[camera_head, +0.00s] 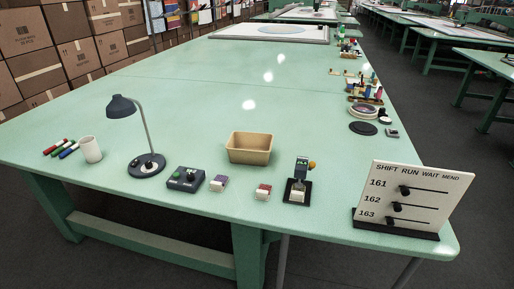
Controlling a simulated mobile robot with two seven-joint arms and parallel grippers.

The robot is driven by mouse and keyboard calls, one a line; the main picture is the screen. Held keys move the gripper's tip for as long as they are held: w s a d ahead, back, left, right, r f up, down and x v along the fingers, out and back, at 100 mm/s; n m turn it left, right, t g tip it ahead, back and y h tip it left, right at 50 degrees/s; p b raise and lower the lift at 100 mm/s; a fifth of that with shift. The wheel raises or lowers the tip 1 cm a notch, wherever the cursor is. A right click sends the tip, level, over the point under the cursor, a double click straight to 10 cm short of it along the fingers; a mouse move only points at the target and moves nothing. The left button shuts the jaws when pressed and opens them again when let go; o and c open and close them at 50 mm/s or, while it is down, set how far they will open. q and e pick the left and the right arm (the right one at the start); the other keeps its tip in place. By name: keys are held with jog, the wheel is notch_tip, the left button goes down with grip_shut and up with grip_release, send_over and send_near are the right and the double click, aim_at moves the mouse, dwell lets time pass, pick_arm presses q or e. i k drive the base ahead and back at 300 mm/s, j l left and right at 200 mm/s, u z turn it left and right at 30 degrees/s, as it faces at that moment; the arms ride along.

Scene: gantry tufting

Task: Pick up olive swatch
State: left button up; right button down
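I cannot make out a swatch that is clearly olive. Two small blocks lie near the front edge of the green table (190,90): one with a purple top (219,182) and one with a red top (263,190). A small dark stand (299,185) to their right has a pale piece at its base and an orange-brown knob at its upper right. A small grey item (392,133) lies at the right edge, too small to identify. Neither of my grippers shows in the head view.
A tan bin (250,148) stands mid-front. A desk lamp (146,166), control box (186,178), white cup (91,149) and markers (61,148) stand left. An upright labelled board (415,199) stands front right. Spools and small items line the right edge. The table's middle is clear.

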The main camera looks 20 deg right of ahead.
aim_at(297, 194)
jog(key=i+l+z, duration=0.2)
jog(key=l+z, duration=0.15)
jog(key=z, duration=0.15)
jog(key=i+l+z, duration=0.25)
jog(key=z, duration=0.25)
jog(key=i+l+z, duration=0.15)
jog(key=i+z, duration=0.15)
jog(key=z, duration=0.2)
